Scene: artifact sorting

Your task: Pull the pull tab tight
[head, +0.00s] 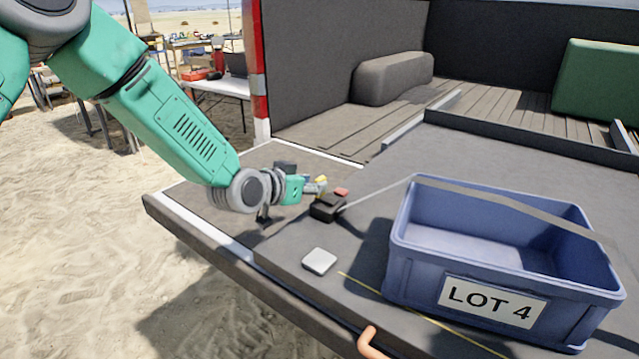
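A grey strap (500,199) runs over the blue crate (440,275) labelled LOT 4. Its left end meets a small black buckle (327,208) on the truck bed. A small red piece (342,191) shows at the top of the buckle; I cannot tell whether it is the pull tab. My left gripper (307,187) is just left of the buckle, low over the tailgate. Small grey and yellow parts show at its tip. I cannot tell whether its fingers are open, shut or touching the buckle. My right gripper is out of view.
A small pale block (319,261) lies left of the crate, near a thin yellow line (420,316). An orange curved piece (371,344) shows at the bottom edge. The tailgate edge (205,248) drops to sand. A green case (598,80) stands farther back.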

